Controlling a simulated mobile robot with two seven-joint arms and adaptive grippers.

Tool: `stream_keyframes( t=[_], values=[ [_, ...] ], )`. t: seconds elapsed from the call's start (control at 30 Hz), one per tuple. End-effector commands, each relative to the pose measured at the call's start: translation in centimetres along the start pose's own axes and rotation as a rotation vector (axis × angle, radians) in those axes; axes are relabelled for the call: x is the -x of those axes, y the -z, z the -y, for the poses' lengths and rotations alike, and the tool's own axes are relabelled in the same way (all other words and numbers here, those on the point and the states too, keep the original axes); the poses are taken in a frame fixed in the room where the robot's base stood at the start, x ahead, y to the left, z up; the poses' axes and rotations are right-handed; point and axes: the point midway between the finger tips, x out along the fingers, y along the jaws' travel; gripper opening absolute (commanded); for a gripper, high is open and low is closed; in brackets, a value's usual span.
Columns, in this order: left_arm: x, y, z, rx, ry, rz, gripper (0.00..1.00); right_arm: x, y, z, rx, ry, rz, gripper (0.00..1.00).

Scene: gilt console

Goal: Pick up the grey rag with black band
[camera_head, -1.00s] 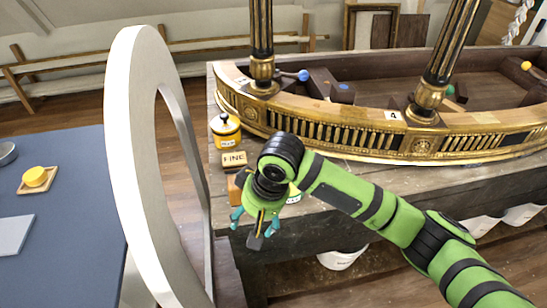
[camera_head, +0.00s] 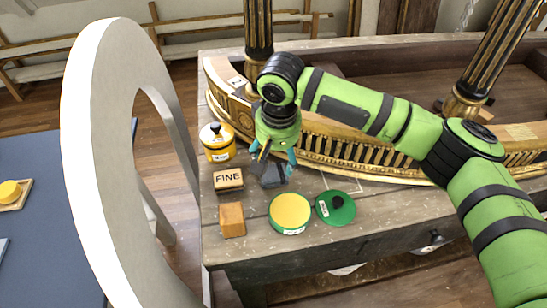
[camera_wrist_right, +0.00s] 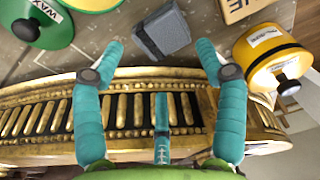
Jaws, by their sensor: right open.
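The grey rag (camera_head: 272,177) is a small folded grey block lying on the wooden bench top, right of the FINE block. It also shows in the right wrist view (camera_wrist_right: 161,33) at top centre, just beyond the fingertips; a darker strip shows along one side. My right gripper (camera_head: 272,158) is open and empty, pointing down over the rag and partly covering it. In the right wrist view its two teal fingers (camera_wrist_right: 160,56) are spread wide, with the rag ahead of the gap and apart from both. My left gripper is not in view.
A yellow lidded tin (camera_head: 217,142), the FINE block (camera_head: 228,179), an orange-brown block (camera_head: 232,219), an open green tin (camera_head: 290,213) and its green lid (camera_head: 336,208) surround the rag. The gilt console edge (camera_head: 390,158) rises behind. A white ring (camera_head: 88,150) stands left.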

Motion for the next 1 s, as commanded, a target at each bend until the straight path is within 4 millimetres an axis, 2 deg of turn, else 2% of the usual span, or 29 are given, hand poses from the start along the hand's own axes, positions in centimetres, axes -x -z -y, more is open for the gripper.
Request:
stream_keyframes(
  t=[0.27,0.47,0.6,0.83,0.87,0.9,1.0],
  values=[
    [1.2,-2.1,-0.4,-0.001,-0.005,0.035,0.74,-2.6,0.2,0.1,0.001,-0.002,0.003,0.73],
    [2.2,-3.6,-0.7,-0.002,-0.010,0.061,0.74,-5.7,0.6,0.2,0.001,-0.002,0.003,0.73],
    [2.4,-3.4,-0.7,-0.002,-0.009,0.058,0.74,-6.9,0.6,0.2,0.002,-0.001,0.001,0.73],
    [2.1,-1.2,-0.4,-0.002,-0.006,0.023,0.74,-7.0,0.6,0.2,0.002,0.000,0.000,0.73],
    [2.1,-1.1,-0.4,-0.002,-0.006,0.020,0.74,-7.0,0.6,0.2,0.002,-0.001,0.000,0.61],
    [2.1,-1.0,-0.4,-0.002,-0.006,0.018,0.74,-7.0,0.6,0.2,0.002,0.000,0.000,0.45],
    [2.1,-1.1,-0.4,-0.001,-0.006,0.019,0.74,-7.0,0.6,0.2,0.002,0.000,0.000,0.44]
  ],
)
